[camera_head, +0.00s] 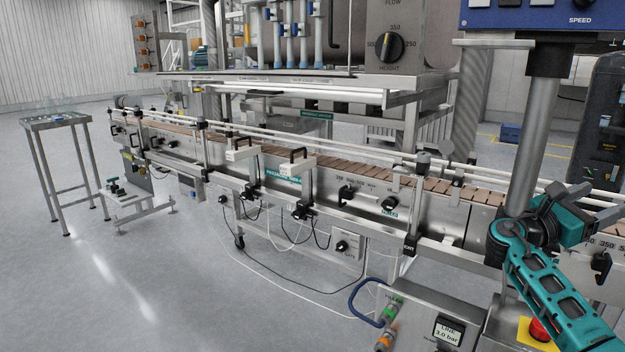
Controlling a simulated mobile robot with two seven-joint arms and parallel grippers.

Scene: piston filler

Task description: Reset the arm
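My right arm (552,285) is teal and comes in from the lower right corner. It rises to a dark wrist joint (528,232). My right gripper (592,222) is at the right edge of the picture, pointing right, in front of the near side of the conveyor and right of the steel post. Its fingers are small and seen side-on, so I cannot tell how far apart they are or whether they touch anything. My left arm and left gripper are not in view.
A conveyor (345,190) with steel guide rails runs across the picture. A steel post (525,145) carries a blue speed panel (540,18). A control box (420,322) and a red stop button (540,329) are below the arm.

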